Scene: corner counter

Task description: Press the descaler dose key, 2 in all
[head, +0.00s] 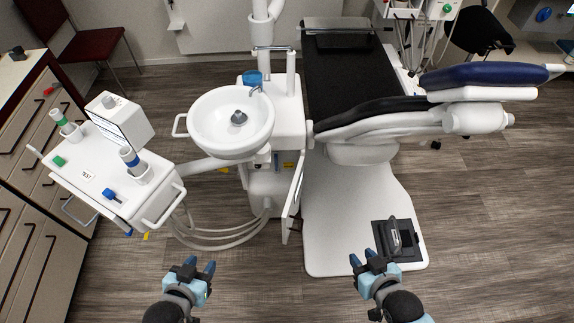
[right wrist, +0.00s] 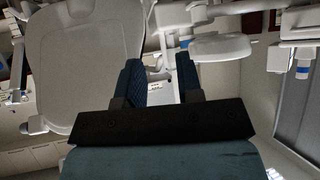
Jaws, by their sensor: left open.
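No key that I can identify as the descaler dose key can be made out. The white dental unit (head: 285,108) stands at the centre of the head view with a round basin (head: 207,110). A narrow door (head: 294,198) on its lower cabinet (head: 266,185) stands open; the inside is too small to read. My left gripper (head: 199,267) is open and empty over the floor at the bottom, left of the cabinet. My right gripper (head: 364,262) is open and empty near the front of the chair's base plate; its two fingers also show apart in the right wrist view (right wrist: 158,82).
A white instrument cart (head: 108,170) with green and blue parts stands at the left, beside drawers (head: 30,170). Looped hoses (head: 215,236) hang below it. The dental chair (head: 350,75) and its base plate (head: 345,215) with a foot pedal (head: 393,238) fill the right. Bare floor lies in front.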

